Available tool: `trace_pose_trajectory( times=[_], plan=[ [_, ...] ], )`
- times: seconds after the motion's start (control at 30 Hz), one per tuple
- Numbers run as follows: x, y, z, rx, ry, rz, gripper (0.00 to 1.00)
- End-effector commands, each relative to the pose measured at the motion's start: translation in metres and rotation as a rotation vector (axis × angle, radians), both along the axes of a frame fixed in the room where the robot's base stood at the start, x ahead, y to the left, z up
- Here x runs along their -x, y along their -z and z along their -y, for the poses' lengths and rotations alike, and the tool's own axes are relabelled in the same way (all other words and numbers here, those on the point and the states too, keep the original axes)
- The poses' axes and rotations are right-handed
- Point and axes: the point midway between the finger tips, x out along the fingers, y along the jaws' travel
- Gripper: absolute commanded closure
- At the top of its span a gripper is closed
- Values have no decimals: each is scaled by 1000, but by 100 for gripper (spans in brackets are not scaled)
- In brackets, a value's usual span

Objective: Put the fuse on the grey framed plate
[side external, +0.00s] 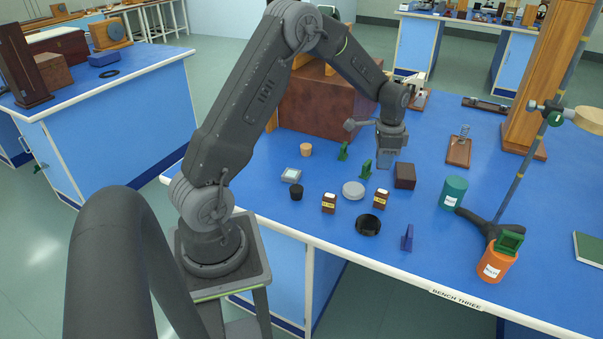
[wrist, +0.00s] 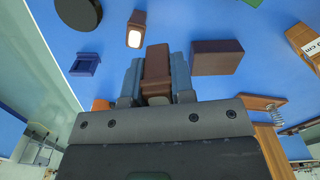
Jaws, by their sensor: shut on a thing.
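My gripper (side external: 388,160) hangs above the blue bench at the back middle, pointing down. In the wrist view its two blue-grey fingers (wrist: 157,72) are shut on a reddish-brown blocky piece, which I take to be the fuse (wrist: 156,58). In the side view the fuse is hard to make out between the fingers.
Near the plate stand a black cup (side external: 296,193), a cork-coloured piece (side external: 306,150) and a green piece (side external: 343,152). Labelled brown blocks (side external: 329,203), a grey disc (side external: 353,190), a black dish (side external: 368,225) and a dark brown box (side external: 405,175) stand nearby. A large brown box (side external: 325,108) rises behind.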

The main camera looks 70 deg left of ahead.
Motion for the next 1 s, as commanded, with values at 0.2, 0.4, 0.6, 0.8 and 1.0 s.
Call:
trace_pose_trajectory(
  times=[0.2,0.4,0.6,0.8,1.0],
  plan=[
    [77,1,-90,0,-483,0,100],
    [151,4,-139,0,-885,1,100],
    [197,5,-159,0,-1126,1,100],
    [209,26,-162,1,-1187,-3,100],
    [208,48,-163,0,-1184,-1,100]
  ],
)
